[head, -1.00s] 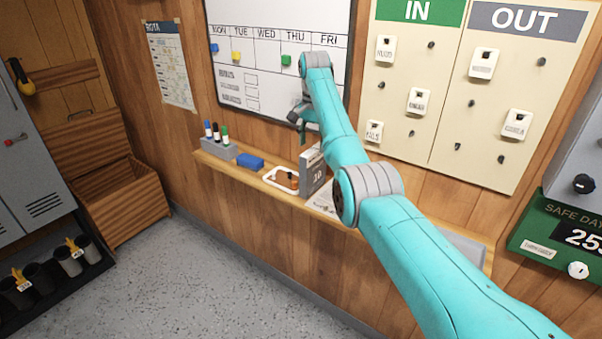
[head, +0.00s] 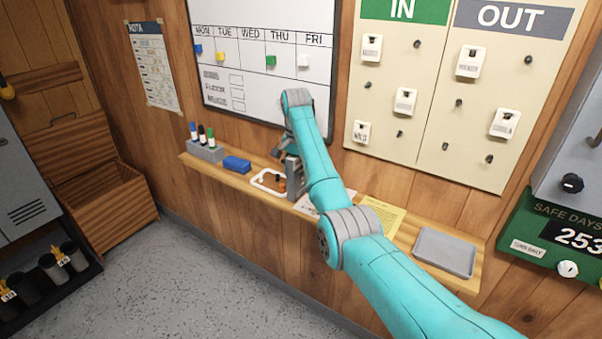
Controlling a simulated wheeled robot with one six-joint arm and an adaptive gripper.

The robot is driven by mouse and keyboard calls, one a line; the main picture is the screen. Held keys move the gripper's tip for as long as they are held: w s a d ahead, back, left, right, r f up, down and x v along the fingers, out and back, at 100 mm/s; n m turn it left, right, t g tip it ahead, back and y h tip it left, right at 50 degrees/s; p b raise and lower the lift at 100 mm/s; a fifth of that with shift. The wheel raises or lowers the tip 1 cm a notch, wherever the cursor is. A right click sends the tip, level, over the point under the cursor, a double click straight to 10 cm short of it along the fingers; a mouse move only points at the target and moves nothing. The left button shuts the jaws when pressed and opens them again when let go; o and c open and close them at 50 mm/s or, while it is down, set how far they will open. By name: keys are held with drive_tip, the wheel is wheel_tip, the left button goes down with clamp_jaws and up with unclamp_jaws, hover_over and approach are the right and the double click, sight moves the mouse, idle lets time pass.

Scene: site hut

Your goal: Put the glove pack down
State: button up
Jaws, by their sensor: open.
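I cannot make out a glove pack for certain in the head view. My gripper (head: 281,157) is open, low in front of the wall just above the shelf, near the white tray (head: 258,187). Small dark and orange-brown items lie in that tray; they are too small to name. I see nothing clearly held between the fingers.
The narrow wooden shelf (head: 228,178) also bears a pen holder (head: 205,151), a blue eraser (head: 237,165), a yellow sheet (head: 381,216) and a grey tray (head: 445,251), which looks empty. The whiteboard (head: 262,90) and tag board (head: 385,105) are close behind my arm.

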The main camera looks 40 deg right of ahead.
clamp_jaws()
drive_tip(key=shift+r, duration=0.1)
